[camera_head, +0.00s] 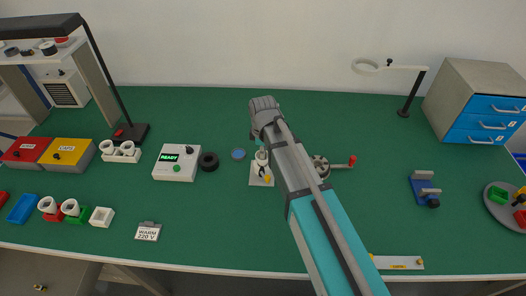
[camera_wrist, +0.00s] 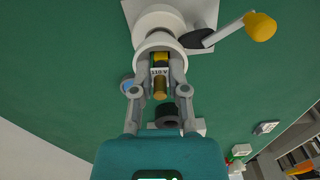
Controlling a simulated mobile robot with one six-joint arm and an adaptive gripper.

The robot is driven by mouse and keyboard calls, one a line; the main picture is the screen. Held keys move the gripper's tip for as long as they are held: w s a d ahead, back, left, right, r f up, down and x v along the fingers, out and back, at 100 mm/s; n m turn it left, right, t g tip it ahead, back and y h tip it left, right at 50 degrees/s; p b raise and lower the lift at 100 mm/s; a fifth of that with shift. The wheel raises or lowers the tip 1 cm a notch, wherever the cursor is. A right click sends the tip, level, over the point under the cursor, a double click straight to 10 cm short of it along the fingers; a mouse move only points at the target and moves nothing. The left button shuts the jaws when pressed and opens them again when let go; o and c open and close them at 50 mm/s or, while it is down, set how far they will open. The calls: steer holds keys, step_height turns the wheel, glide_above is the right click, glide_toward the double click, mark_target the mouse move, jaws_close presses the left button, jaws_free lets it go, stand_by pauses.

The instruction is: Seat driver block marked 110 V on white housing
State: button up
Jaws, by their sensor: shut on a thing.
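The driver block (camera_wrist: 160,73) shows a white "110 V" label, with a yellow part above it and a brass-coloured end below. My gripper (camera_wrist: 160,62) is shut on the block, one finger on each side. The white housing (camera_wrist: 158,41) is right at the fingertips in the wrist view, its round rim behind the block. Whether the block touches or sits in it, I cannot tell. In the head view the housing (camera_head: 260,158) stands upright on a small pale plate, and my arm hides the block and most of my gripper.
A lever with a yellow knob (camera_wrist: 260,26) juts out beside the housing. A tester reading READY (camera_head: 176,163), a black ring (camera_head: 208,161) and a blue disc (camera_head: 238,154) lie to the left. A "WARM 220 V" card (camera_head: 148,232) lies at front left.

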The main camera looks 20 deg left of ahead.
steer(key=shift+f+b, duration=0.4)
stand_by(0.5)
steer(key=shift+r, duration=0.25)
stand_by(4.3)
stand_by(0.4)
steer(key=o, duration=0.8)
steer(key=shift+d, duration=0.1)
steer(key=s+d+m, duration=0.2)
steer(key=d+m, duration=0.4)
steer(key=d, duration=0.6)
steer(key=s+d+r+m+p, duration=0.1)
steer(key=s+d+m, duration=0.1)
steer(key=d+m, duration=0.5)
steer(key=s+d+m+p, duration=0.1)
steer(key=d+m, duration=0.5)
steer(key=d, duration=1.1)
steer(key=shift+s+d+r, duration=0.15)
steer(key=shift+s+r, duration=0.15)
steer(key=shift+s, duration=0.1)
